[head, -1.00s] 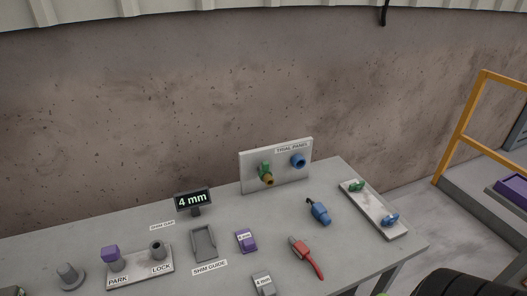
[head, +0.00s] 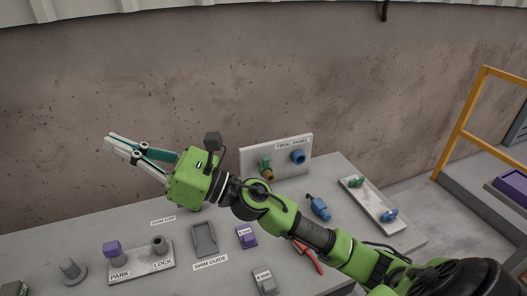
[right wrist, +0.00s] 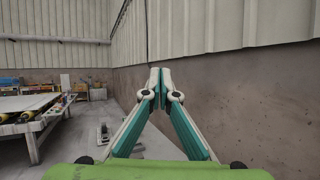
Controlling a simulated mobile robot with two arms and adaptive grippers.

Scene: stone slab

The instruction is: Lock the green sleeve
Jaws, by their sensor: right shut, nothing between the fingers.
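The trial panel (head: 305,166) stands upright at the back of the slab. On its left side is a green sleeve (head: 264,162) with a brass-coloured end (head: 268,175); on its right is a blue fitting (head: 298,157). I cannot tell how the sleeve is turned. My right gripper (head: 108,140) is raised above the slab's left part, well left of the panel, pointing left. Its fingers meet at the tips with nothing between them, as the right wrist view (right wrist: 159,72) also shows. My left gripper is not in view.
A PARK/LOCK block (head: 142,268) with a purple knob (head: 112,248) stands front left. A shim guide (head: 204,240), purple block (head: 246,236), grey 4 mm block (head: 264,281), blue connector (head: 318,208) and red-handled tool (head: 310,257) lie rightward. A tray (head: 372,209) holds green and blue pieces.

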